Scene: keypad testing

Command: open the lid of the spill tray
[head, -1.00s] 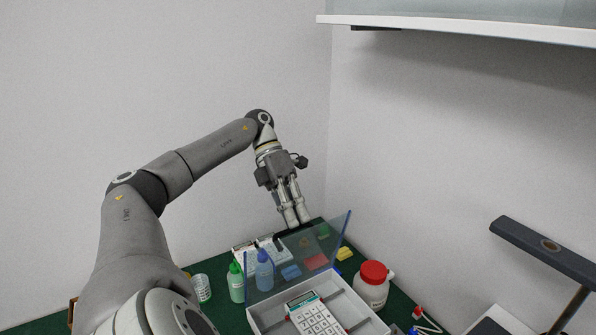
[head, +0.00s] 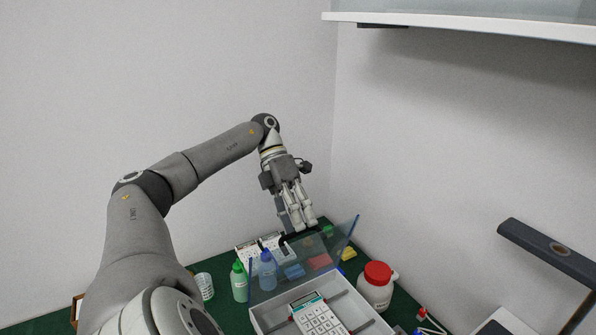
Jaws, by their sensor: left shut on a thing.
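The spill tray (head: 378,328) is a pale grey box at the bottom centre, with a white keypad (head: 318,316) inside it. Its clear, blue-edged lid (head: 340,256) stands raised and tilted back from the far side of the tray. My left gripper (head: 298,228) points down at the top edge of the lid, shut on a dark piece there that looks like the lid's handle. The fingertips partly hide that piece. My right gripper is not in view.
A green-capped bottle (head: 239,282) and a white cup (head: 204,286) stand left of the tray. A red-lidded jar (head: 376,286) stands close on the right. Coloured blocks show through the lid. A dark lamp-like arm (head: 548,250) is at right; a shelf (head: 460,24) hangs above.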

